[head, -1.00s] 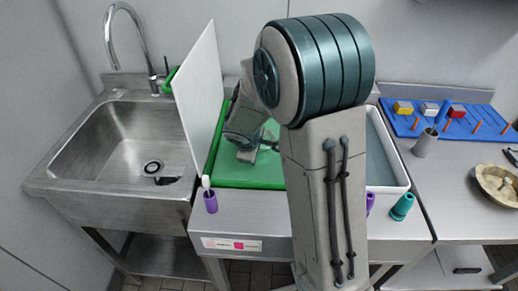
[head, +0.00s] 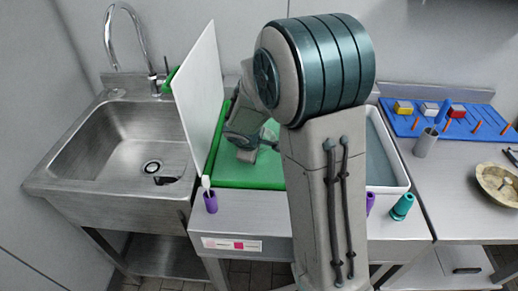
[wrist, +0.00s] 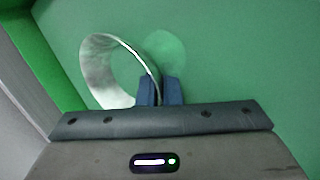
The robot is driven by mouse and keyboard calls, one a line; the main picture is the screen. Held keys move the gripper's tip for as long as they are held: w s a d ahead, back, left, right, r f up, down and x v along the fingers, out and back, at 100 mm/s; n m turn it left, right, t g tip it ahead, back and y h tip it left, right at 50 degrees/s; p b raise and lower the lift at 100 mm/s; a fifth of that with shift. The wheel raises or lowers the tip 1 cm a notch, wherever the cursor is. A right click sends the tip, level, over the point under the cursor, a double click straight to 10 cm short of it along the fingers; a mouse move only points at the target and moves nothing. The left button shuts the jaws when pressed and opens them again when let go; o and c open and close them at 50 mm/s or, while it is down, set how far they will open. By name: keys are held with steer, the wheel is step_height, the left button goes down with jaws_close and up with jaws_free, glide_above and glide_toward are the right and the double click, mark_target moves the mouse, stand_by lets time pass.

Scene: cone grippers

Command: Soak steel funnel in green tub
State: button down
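The steel funnel (wrist: 97,70) shows there as a shiny round ring, tilted, inside the tub's outline. My gripper (wrist: 160,88) has its two blue fingers close together, with the funnel's right rim between them. It looks shut on that rim. In the head view my wrist is over the tub, and the fingers and funnel cannot be made out.
A white upright board (head: 201,100) stands at the tub's left, beside the steel sink (head: 140,145). A white basin (head: 384,150) is right of my arm. Purple (head: 211,203) and teal (head: 402,207) holders stand along the front edge. A blue pegboard (head: 455,120) and a bowl (head: 495,184) are at right.

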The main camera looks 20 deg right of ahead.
steer(key=shift+r, duration=0.1)
step_height(320, 180, up, 14)
steer(key=p, duration=1.2)
steer(key=shift+r, duration=0.2)
stand_by(1.1)
step_height(320, 180, up, 4)
steer(key=p, duration=0.3)
stand_by(0.9)
